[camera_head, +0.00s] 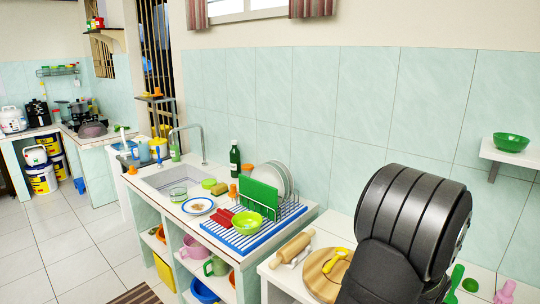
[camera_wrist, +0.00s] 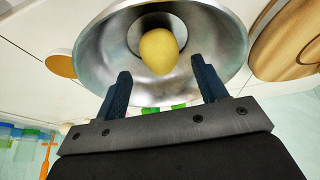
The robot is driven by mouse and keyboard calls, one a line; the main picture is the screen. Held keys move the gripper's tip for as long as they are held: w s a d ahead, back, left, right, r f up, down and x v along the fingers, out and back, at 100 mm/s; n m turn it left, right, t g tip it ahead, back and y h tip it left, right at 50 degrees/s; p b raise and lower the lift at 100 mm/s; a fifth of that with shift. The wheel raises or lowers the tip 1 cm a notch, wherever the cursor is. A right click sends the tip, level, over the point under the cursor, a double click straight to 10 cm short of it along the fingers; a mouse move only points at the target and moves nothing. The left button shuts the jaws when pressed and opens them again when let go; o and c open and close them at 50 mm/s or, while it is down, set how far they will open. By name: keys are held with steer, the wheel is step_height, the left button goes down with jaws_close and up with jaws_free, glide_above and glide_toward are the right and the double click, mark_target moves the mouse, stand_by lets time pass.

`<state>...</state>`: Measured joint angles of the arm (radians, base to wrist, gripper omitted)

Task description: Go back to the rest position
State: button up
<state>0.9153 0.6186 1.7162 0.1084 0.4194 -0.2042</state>
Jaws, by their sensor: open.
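My gripper (camera_wrist: 160,66) shows in the wrist view with its two dark blue fingers apart and nothing between them that I can see held. Beyond the fingertips is a wide metal pan or bowl (camera_wrist: 97,45). A yellow, potato-like item (camera_wrist: 158,50) appears to be inside it, apart from the fingers. In the head view my dark arm fills the lower right, and the gripper itself is hidden, as is the metal bowl.
In the head view a round wooden board (camera_head: 318,284) with a yellow item (camera_head: 335,260) and a rolling pin (camera_head: 292,248) lie left of my arm. A wall shelf with a green bowl (camera_head: 511,142) is at right. A dish rack (camera_head: 288,212) stands farther left.

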steer(key=x, duration=0.5)
steer(key=shift+f, duration=0.2)
step_height(320, 180, up, 12)
steer(key=shift+f, duration=0.1)
stand_by(0.4)
steer(key=s+a+r+n, duration=0.1)
steer(key=s+a+r, duration=0.1)
steer(key=a+r, duration=0.35)
steer(key=s+a+r+t, duration=0.1)
steer(key=s+a+r, duration=0.1)
steer(key=a, duration=0.7)
steer(key=s+a+r+n, duration=0.1)
steer(key=s+a+r, duration=0.15)
steer(key=a, duration=0.45)
steer(key=s+a+f+n, duration=0.1)
steer(key=s+a+f, duration=0.1)
steer(key=s+a, duration=0.4)
steer(key=s+a+f+n+t+y, duration=0.1)
steer(key=s+a, duration=0.6)
steer(key=a, duration=0.3)
steer(key=shift+s+a+f, duration=0.25)
steer(key=shift+a+f, duration=0.1)
steer(key=shift+f, duration=0.05)
